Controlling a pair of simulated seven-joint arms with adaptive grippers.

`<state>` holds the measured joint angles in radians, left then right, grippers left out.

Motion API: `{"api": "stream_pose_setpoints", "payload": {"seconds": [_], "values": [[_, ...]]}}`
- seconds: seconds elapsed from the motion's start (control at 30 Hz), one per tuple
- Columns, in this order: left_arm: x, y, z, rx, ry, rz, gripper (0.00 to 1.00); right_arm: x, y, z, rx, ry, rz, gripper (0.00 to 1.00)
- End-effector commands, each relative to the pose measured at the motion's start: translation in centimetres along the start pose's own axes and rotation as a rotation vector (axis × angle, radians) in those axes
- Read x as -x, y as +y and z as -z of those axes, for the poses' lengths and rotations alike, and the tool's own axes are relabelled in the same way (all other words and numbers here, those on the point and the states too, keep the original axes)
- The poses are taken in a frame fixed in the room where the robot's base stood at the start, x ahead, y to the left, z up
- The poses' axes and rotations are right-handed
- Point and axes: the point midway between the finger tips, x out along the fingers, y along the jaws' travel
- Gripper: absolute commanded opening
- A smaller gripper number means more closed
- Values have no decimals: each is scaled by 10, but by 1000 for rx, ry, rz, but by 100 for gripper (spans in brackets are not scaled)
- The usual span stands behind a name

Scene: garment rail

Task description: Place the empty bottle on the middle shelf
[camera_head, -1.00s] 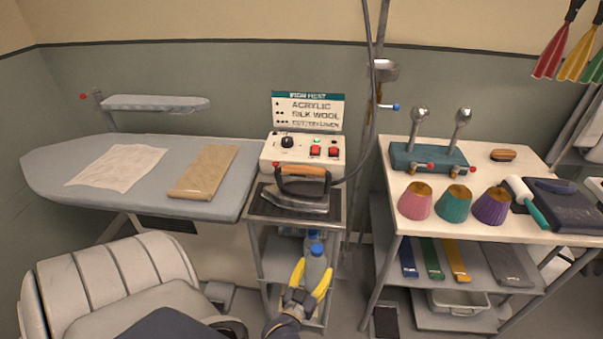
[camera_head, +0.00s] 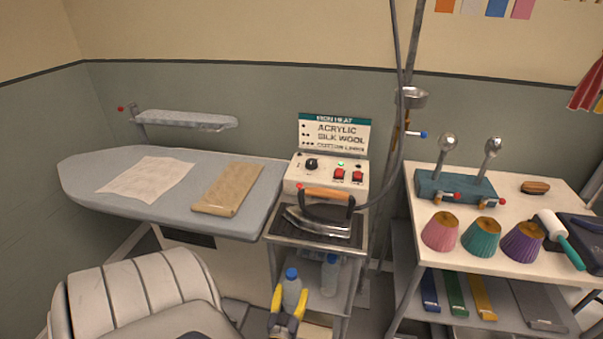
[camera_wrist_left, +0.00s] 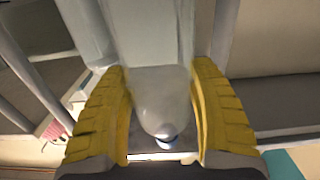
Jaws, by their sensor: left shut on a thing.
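My left gripper (camera_head: 287,318) has yellow fingers and is shut on a pale, clear bottle (camera_head: 291,289) with a blue cap. The bottle looks upright, at the front left of the stand's shelf (camera_head: 347,300) below the iron. I cannot tell whether it touches the shelf. In the left wrist view the bottle (camera_wrist_left: 160,100) sits between both yellow fingers (camera_wrist_left: 161,120). A second clear bottle (camera_head: 330,277) stands on the shelf, to the right and behind; its top is partly hidden under the stand's top. My right gripper is not in view.
The iron (camera_head: 322,220) rests on the stand's top, with a control box (camera_head: 325,177) behind. An ironing board (camera_head: 90,189) is at left, and a padded seat back (camera_head: 140,290) at front left. At right, a table (camera_head: 480,262) holds several thread cones.

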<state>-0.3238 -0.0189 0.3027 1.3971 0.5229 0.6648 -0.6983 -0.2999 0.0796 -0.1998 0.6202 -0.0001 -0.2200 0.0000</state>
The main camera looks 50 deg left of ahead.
Motion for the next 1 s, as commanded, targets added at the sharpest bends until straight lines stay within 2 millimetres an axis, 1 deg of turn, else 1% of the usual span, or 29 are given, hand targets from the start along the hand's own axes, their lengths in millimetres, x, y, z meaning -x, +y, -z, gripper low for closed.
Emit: {"api": "stream_pose_setpoints", "payload": {"seconds": [0.03,0.3,0.4,0.5,0.6,0.77,1.0], "values": [[-14,0,1,-1,2,-1,30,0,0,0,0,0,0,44],[-72,1,1,0,1,-1,30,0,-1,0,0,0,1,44],[-88,1,1,0,1,-1,30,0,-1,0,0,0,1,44],[-100,0,0,0,0,-1,30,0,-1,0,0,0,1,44],[-106,1,0,1,0,-1,30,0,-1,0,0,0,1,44],[-110,0,-2,0,-2,-1,30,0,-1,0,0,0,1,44],[-110,1,-23,-2,-2,-2,30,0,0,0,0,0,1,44]]}}
